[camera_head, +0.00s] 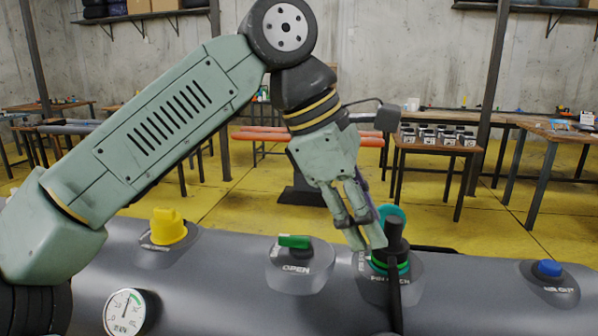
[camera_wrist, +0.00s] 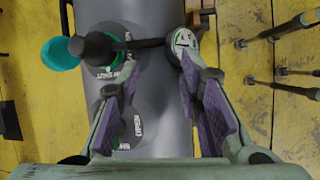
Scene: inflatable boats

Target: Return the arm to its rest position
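My green arm reaches across from the left, with my gripper (camera_head: 362,238) pointing down just above the grey inflated tube (camera_head: 230,285). The wrist view shows my gripper (camera_wrist: 158,85) open, its two purple-padded fingers apart with nothing held between them. In the head view the fingertips are close beside a black hose fitting (camera_head: 395,236), which stands upright on a valve with a green ring; whether they touch it, I cannot tell. The fitting also shows in the wrist view (camera_wrist: 97,47), left of the fingers, beside a teal cap (camera_wrist: 62,54).
The tube carries a yellow cap (camera_head: 168,226), a green lever (camera_head: 294,242), a blue knob (camera_head: 549,268) and a pressure gauge (camera_head: 125,313). A black hose runs from the fitting. Behind stand a table with several small boxes (camera_head: 437,136) and a workbench (camera_head: 563,134) on yellow floor.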

